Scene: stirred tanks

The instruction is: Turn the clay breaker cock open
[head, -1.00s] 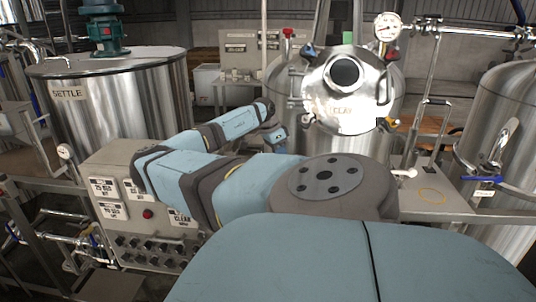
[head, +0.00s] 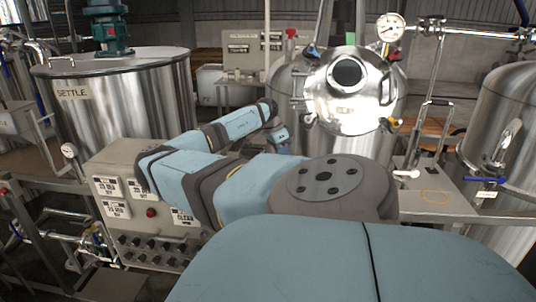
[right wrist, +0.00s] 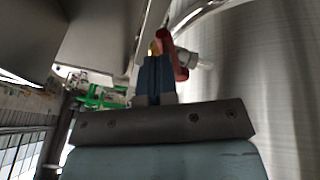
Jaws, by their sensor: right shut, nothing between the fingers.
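The clay breaker (head: 352,88) is a shiny steel vessel with a round dark port in its tilted lid, behind my right arm in the head view. A red cock handle (right wrist: 172,55) with a pale metal fitting shows in the right wrist view, beside a curved steel wall. My right gripper (right wrist: 154,60) is shut and empty, its dark blue fingers just left of the red handle. They overlap it in the picture; I cannot tell whether they touch. My arm hides the vessel's lower part in the head view. My left gripper is out of view.
The settle tank (head: 120,100) with a green motor stands at left. A control panel (head: 135,215) with several knobs is below my arm. A pressure gauge (head: 390,28) and pipes rise by the vessel. Another steel tank (head: 510,130) stands at right.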

